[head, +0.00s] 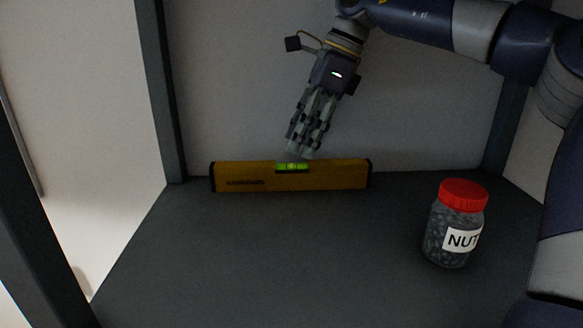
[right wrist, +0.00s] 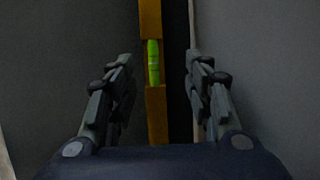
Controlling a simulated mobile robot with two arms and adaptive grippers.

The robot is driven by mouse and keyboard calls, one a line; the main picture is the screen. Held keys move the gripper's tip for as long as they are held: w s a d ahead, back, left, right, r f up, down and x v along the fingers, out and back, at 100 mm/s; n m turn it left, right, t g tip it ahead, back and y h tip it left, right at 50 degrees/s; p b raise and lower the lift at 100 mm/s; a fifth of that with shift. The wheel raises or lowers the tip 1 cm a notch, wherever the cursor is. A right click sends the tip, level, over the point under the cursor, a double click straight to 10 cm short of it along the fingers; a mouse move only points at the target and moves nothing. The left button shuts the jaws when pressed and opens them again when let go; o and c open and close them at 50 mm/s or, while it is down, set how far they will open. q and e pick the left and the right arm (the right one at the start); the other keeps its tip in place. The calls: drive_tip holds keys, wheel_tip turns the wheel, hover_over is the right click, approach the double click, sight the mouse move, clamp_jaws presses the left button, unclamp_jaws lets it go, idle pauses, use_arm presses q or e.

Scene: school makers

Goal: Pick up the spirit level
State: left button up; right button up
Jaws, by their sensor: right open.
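The spirit level (head: 335,177) is a long yellow bar with black ends and a green vial in the middle. It stands on the dark shelf, along the back, near the wall. My right gripper (head: 300,152) is just above its middle, fingers pointing down. In the right wrist view the gripper (right wrist: 160,95) is open, with the level (right wrist: 156,103) and its green vial between the two fingers, a little nearer the left one. No contact shows. My left gripper is not in view.
A clear jar with a red lid and a NUT label (head: 455,225) stands on the shelf (head: 270,260) at the right. Dark posts (head: 158,90) frame the shelf at the sides. The shelf in front of the level is clear.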

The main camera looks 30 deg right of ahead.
sight(293, 162)
drive_tip(key=shift+s+a+f, duration=0.35)
drive_tip(key=shift+a+f, duration=0.1)
drive_tip(key=shift+a, duration=0.15)
drive_tip(key=shift+a+f+p, duration=0.1)
drive_tip(key=shift+f+p, duration=0.25)
drive_tip(key=shift+p, duration=0.2)
drive_tip(key=p+x, duration=0.1)
drive_tip(key=x, duration=0.2)
drive_tip(key=shift+w+d+f+p, duration=0.25)
drive_tip(key=shift+d+f+p, duration=0.05)
drive_tip(key=shift+p, duration=0.1)
drive_tip(key=shift+w+a+f, duration=0.1)
drive_tip(key=shift+f, duration=0.25)
drive_tip(key=shift+a+f, duration=0.1)
drive_tip(key=shift+a, duration=0.05)
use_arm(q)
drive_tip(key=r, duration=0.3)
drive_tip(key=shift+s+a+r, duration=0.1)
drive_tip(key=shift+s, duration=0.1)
use_arm(e)
clamp_jaws()
